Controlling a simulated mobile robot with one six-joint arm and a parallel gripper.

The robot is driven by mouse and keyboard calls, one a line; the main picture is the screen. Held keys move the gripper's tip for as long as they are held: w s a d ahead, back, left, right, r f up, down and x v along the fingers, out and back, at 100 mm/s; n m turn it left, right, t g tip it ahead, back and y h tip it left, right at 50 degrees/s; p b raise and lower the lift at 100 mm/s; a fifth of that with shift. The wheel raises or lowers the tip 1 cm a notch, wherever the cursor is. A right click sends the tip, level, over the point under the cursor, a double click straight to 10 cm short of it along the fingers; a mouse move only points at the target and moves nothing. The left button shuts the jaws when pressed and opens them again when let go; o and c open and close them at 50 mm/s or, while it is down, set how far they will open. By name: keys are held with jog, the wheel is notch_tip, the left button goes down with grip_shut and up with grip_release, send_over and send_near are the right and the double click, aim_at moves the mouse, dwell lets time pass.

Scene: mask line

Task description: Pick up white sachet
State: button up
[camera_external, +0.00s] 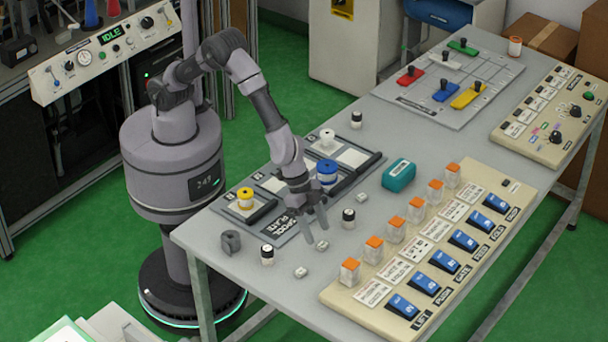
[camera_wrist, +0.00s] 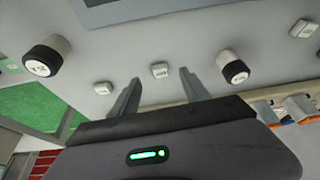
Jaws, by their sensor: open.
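Several small white sachets lie on the grey table. One sachet (camera_external: 322,245) is just below my gripper (camera_external: 317,232) in the external view. In the wrist view this middle sachet (camera_wrist: 160,70) shows between and slightly beyond the fingertips of my gripper (camera_wrist: 160,78). My gripper is open, points down and holds nothing. A second sachet (camera_external: 300,272) lies nearer the table's front edge, left of the fingers in the wrist view (camera_wrist: 103,88). A third sachet (camera_external: 362,198) lies farther back, at the upper right of the wrist view (camera_wrist: 303,28).
Black-and-white cylinders stand on both sides, one at left (camera_external: 267,256) and one at right (camera_external: 348,218), close to the right finger. A spool plate (camera_external: 285,232) lies behind my gripper. A switch panel (camera_external: 385,322) with orange-topped blocks borders the right. A teal case (camera_external: 398,175) sits farther back.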

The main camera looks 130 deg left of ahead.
aim_at(322, 244)
jog(key=b+x, duration=0.1)
jog(key=x, duration=0.2)
jog(key=shift+f, duration=0.3)
jog(key=shift+r, duration=0.15)
grip_shut()
